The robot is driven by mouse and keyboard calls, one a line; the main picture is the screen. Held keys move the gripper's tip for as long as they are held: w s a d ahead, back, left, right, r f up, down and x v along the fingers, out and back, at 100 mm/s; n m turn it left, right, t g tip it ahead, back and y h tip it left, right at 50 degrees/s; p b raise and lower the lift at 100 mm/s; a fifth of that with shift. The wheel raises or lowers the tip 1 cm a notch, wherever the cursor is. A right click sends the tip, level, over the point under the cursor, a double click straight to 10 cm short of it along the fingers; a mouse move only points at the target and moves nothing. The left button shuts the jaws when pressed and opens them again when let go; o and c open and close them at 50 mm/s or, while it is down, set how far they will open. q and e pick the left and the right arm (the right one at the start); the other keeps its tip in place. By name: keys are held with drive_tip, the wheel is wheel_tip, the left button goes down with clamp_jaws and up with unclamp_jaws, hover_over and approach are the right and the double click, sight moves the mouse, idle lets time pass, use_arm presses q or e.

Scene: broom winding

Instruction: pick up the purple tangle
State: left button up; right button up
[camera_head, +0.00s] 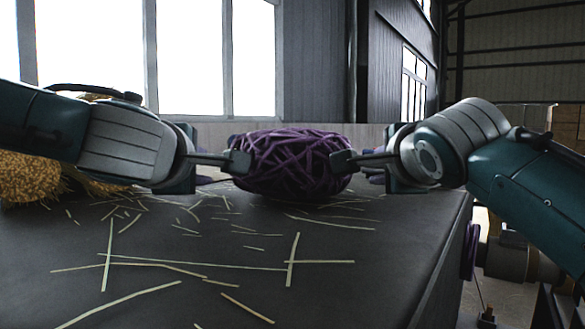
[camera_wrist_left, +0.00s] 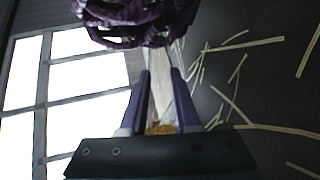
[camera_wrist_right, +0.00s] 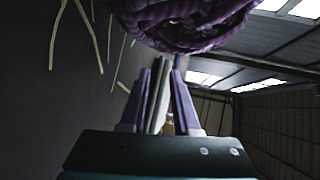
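The purple tangle (camera_head: 290,162), a rounded bundle of wound purple strands, sits at the far part of the dark table (camera_head: 380,270). My left gripper (camera_head: 240,162) is at its left side and my right gripper (camera_head: 343,162) at its right side, both close against it; firm contact cannot be told. In the left wrist view the tangle (camera_wrist_left: 135,22) lies just beyond my fingertips (camera_wrist_left: 160,72), which stand apart with a gap. In the right wrist view the tangle (camera_wrist_right: 185,22) is likewise beyond the parted fingertips (camera_wrist_right: 161,72). Its underside is hard to see.
Many loose pale straws (camera_head: 190,266) lie scattered over the tabletop. A yellow straw bundle (camera_head: 28,176) is at the far left, partly behind my left arm. A purple disc (camera_head: 470,250) on a machine stands beyond the table's right edge. The near tabletop has only straws.

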use_arm(q)
drive_tip(key=shift+d, duration=0.2)
use_arm(e)
drive_tip(key=shift+a, duration=0.3)
